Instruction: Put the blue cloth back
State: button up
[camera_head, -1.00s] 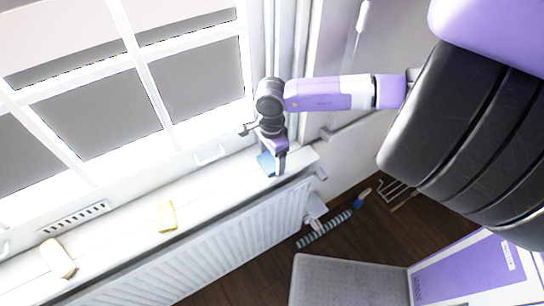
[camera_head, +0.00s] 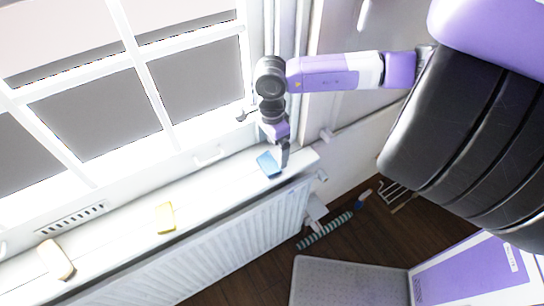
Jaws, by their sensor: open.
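The blue cloth (camera_head: 267,164) lies on the right end of the white windowsill (camera_head: 215,186), close to the wall corner. My gripper (camera_head: 284,160) is just to the right of the cloth and a little above the sill, pointing down. The jaws are open and nothing shows between them. The cloth is now mostly in plain view, with a small gap between it and the visible finger. The far finger is hidden.
A yellow cloth (camera_head: 165,217) and a cream block (camera_head: 56,259) lie farther left on the sill. A white radiator (camera_head: 220,248) is below it. A striped roll (camera_head: 325,231) lies on the dark floor. The window (camera_head: 110,110) stands behind.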

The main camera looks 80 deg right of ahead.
aim_at(272, 160)
notch_tip(272, 160, up, 6)
jog(key=s+a+m+t+y, duration=0.1)
jog(key=s+a+m+y, duration=0.2)
jog(key=a, duration=0.4)
jog(key=s+a+f+m+t+y, duration=0.1)
jog(key=s+a+m+y, duration=0.15)
jog(key=a, duration=0.55)
jog(key=s+a+m+t+y, duration=0.1)
jog(key=s+a+m+y, duration=0.1)
jog(key=s+a+y, duration=0.35)
jog(key=w+a+r+n+t+h, duration=0.3)
jog(key=a+n+t+h, duration=0.2)
jog(key=n, duration=1.2)
jog(key=w+a+r+n+t+h, duration=0.2)
jog(key=a+n+t+h, duration=0.4)
jog(key=n, duration=1.2)
jog(key=shift+w+a+r+t+b, duration=0.3)
jog(key=shift+w+a+r+t, duration=0.1)
jog(key=shift+w+a, duration=0.3)
